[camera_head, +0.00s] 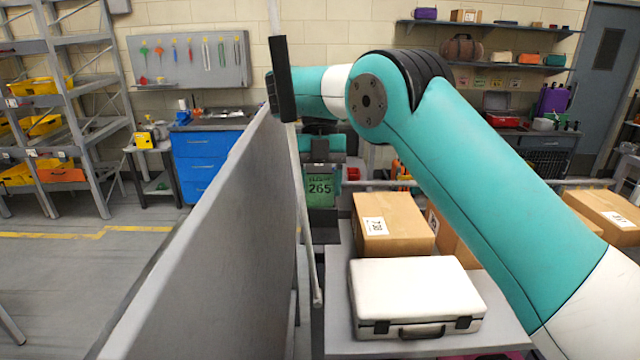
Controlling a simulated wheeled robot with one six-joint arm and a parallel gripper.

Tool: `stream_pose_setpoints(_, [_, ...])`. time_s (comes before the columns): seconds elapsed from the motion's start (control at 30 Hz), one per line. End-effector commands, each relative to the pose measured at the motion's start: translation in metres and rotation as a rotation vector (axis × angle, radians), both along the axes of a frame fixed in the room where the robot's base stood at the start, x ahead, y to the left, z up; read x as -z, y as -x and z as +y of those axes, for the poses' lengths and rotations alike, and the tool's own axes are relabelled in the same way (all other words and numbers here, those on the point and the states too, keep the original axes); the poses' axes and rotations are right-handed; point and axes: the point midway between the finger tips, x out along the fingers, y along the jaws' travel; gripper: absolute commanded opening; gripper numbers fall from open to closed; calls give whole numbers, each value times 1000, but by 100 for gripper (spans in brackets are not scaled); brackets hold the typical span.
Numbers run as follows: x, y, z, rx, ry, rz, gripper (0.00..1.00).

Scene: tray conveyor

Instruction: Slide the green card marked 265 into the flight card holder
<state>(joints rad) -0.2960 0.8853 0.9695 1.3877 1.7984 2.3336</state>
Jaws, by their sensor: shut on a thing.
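The green card marked 265 (320,188) hangs upright below my gripper (320,167), its number facing me. My gripper is shut on the card's upper edge, in the gap between the grey panel and the cartons. A dark upright piece (322,226) shows directly below the card. I cannot tell whether it is the flight card holder, or whether the card touches it. No other flight card holder can be made out in this view.
A tall grey panel (215,235) and a thin pole (306,235) stand close on the left. A white case (415,290) and cardboard boxes (385,245) fill the surface at right. Shelves (80,90) and a blue drawer cabinet (205,155) stand farther back. Open floor lies at left.

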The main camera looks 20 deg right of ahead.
Motion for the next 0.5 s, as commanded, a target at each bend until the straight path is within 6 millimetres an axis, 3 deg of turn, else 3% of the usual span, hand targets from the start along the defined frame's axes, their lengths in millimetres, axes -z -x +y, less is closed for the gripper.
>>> stream_pose_setpoints(0.5, [14, 0, 0, 0, 0, 0, 31])
